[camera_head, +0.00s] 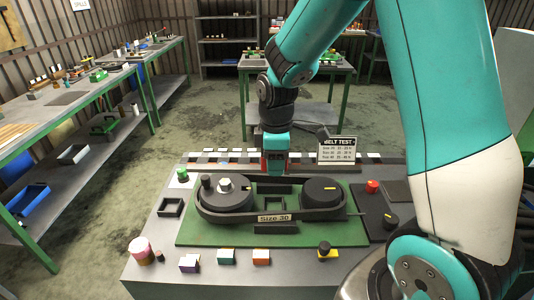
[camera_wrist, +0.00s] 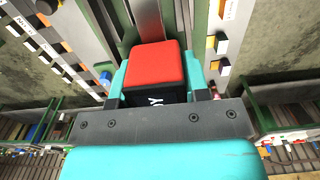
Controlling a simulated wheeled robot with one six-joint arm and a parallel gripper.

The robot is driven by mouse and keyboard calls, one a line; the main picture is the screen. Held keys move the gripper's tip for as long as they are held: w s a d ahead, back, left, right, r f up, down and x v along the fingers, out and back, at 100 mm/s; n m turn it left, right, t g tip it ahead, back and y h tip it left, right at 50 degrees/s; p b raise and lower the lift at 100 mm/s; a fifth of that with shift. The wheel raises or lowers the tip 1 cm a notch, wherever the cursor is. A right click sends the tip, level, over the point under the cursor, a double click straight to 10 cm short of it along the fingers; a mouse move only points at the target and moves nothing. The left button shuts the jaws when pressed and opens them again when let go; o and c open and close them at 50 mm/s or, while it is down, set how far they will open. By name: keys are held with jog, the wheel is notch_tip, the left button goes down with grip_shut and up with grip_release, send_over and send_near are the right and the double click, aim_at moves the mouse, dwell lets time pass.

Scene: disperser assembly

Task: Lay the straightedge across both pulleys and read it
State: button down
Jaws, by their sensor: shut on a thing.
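The left pulley (camera_head: 230,202) and right pulley (camera_head: 316,191) are dark discs inside one black belt (camera_head: 267,213) on a green plate. The left one carries a light hex nut; the right one has a yellow mark. My gripper (camera_head: 274,172) points down behind the gap between the pulleys. In the wrist view, my gripper (camera_wrist: 158,85) is shut on a red block (camera_wrist: 155,67) with a black lower face and white lettering. I cannot tell whether this block belongs to the straightedge. No separate straightedge is clearly recognisable.
A "BELT TEST" sign (camera_head: 338,150) stands behind the right pulley. A "Size 30" plate (camera_head: 274,218) sits in front of the belt. A red button (camera_head: 372,186) and black knob (camera_head: 390,221) are at right. Several coloured blocks line the table's front edge.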

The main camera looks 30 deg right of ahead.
jog(key=shift+a, duration=0.1)
jog(key=shift+r, duration=0.1)
jog(key=shift+f, duration=0.3)
notch_tip(320, 180, down, 8)
jog(key=b, duration=0.5)
dwell(0.4)
jog(key=shift+s+f, duration=0.1)
jog(key=c, duration=0.5)
grip_release()
